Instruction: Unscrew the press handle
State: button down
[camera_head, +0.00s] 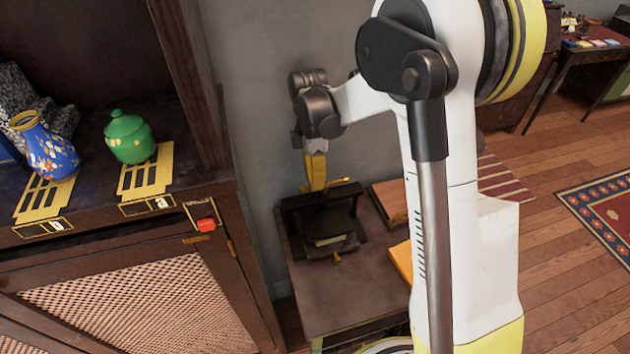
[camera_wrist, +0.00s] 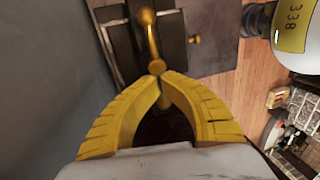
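The press handle (camera_wrist: 150,42) is a brass bar with a ball at its end and a round hub. It sits on top of a dark press (camera_head: 322,218) on a small table. My gripper (camera_wrist: 163,76) points down over the press, its yellow fingers drawn together at the hub. The tips appear shut on the handle at its middle, with part of the bar showing between the fingers. In the head view the handle (camera_head: 338,182) sticks out to the right of my gripper (camera_head: 316,184). The contact itself is partly hidden.
The small table (camera_head: 335,290) stands against a grey wall. Orange-brown boards or books (camera_head: 390,200) lie to its right, partly behind my arm. A dark cabinet at left bears a green jar (camera_head: 129,137), a blue vase (camera_head: 48,150) and a red button (camera_head: 207,224).

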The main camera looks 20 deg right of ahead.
jog(key=shift+s, duration=0.1)
dwell(0.3)
jog(key=c, duration=1.4)
grip_release()
jog(key=shift+d, duration=0.1)
jog(key=shift+c, duration=0.2)
notch_tip(320, 180, up, 12)
jog(key=w, duration=0.2)
jog(key=shift+w, duration=0.2)
jog(key=shift+f, duration=0.15)
